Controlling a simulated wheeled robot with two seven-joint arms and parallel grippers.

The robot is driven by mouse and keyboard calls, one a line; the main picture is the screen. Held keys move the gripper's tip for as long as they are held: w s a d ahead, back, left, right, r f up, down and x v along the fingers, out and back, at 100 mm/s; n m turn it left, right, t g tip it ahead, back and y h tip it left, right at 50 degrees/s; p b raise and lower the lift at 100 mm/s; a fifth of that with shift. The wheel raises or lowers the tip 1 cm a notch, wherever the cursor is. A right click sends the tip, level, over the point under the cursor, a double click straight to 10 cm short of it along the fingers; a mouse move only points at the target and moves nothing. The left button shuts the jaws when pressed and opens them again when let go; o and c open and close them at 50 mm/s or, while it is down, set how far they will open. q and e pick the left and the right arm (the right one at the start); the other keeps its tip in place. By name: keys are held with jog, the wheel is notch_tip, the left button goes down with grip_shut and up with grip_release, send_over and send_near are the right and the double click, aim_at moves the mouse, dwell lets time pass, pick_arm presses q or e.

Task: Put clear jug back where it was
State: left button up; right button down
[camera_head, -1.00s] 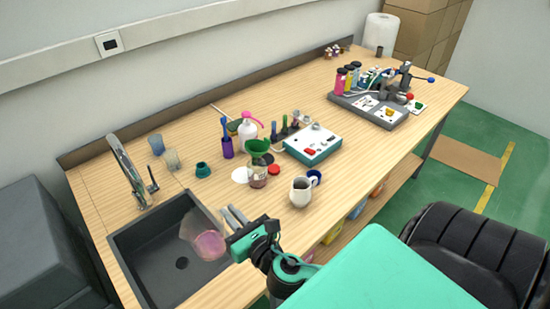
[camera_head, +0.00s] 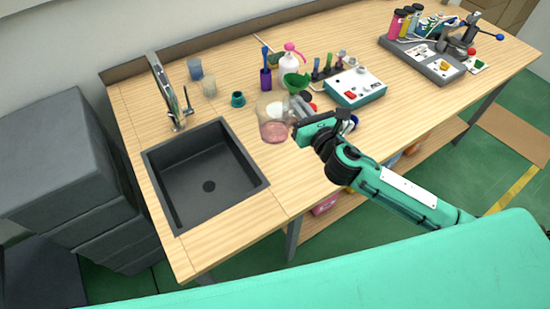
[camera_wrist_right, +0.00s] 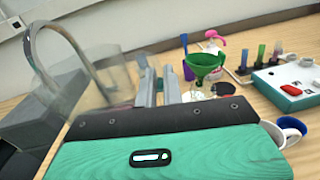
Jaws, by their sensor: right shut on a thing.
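The clear jug (camera_head: 272,122) has pinkish contents or a pink base. It looks roughly upright over the wooden table, right of the sink. I cannot tell whether its base touches the table. My right gripper (camera_head: 298,112) is shut on the jug's right side. In the right wrist view the jug (camera_wrist_right: 85,75) is large and see-through at the left, beside the grey fingers (camera_wrist_right: 156,86). My left gripper is not in view.
The dark sink (camera_head: 205,175) is left of the jug. A green funnel (camera_head: 296,82), purple holder (camera_head: 265,78), teal cup (camera_head: 238,99) and white-and-teal device (camera_head: 356,87) stand behind or beside it. The front table strip is clear.

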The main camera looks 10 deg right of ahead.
jog(key=w+r+y, duration=0.1)
jog(key=w+r, duration=0.1)
jog(key=w, duration=0.3)
jog(key=shift+n, duration=0.4)
jog(key=shift+w+d+f+b, duration=0.15)
jog(key=shift+f+b, duration=1.05)
jog(key=shift+f, duration=3.7)
jog(key=shift+s+d+f+b, duration=0.2)
jog(key=shift+f+b, duration=0.95)
jog(key=shift+f, duration=3.75)
jog(key=shift+f, duration=0.15)
jog(key=c, duration=1.5)
grip_release()
jog(key=shift+c, duration=0.2)
jog(key=b+v, duration=0.2)
jog(key=v, duration=0.8)
jog(key=shift+s+d+r+b, duration=0.15)
jog(key=shift+s+d+b, duration=0.05)
jog(key=shift+s, duration=0.2)
jog(key=shift+s+d+r+b, duration=0.1)
jog(key=shift+s+d+b, duration=0.1)
jog(key=shift+s, duration=0.25)
